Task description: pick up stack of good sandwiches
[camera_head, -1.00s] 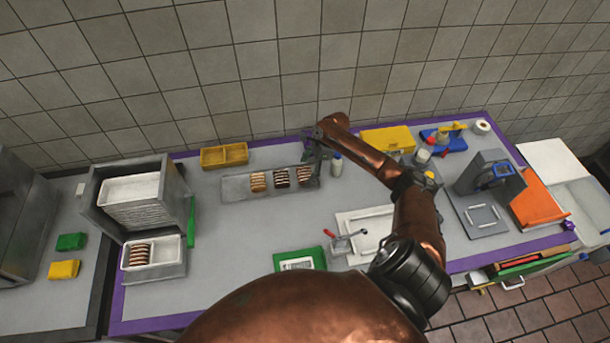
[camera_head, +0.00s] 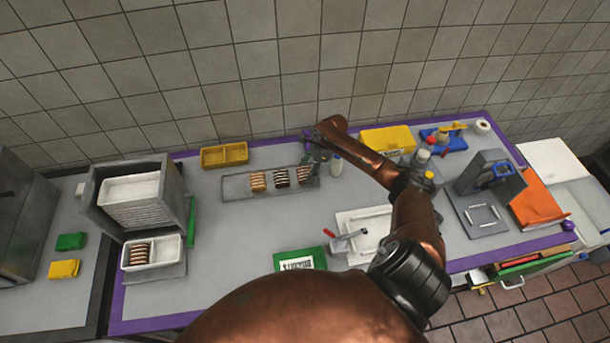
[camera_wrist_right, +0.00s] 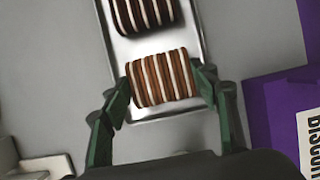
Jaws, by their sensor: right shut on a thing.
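A long metal tray (camera_head: 236,189) holds three rows of sandwich cookies: a light brown stack (camera_head: 258,181), a dark stack (camera_head: 282,177) and a brown stack (camera_head: 303,173) at its right end. My right gripper (camera_wrist_right: 165,82) is shut on the brown stack, which also shows in the right wrist view (camera_wrist_right: 161,78). Its green fingers press the stack's two ends, and the stack is at the tray's end; I cannot tell whether it is lifted. The dark stack shows beyond it in the right wrist view (camera_wrist_right: 142,12). My left gripper is not in view.
At left, a rack (camera_head: 139,205) of white trays stands above a white tray (camera_head: 168,250) holding another brown row.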

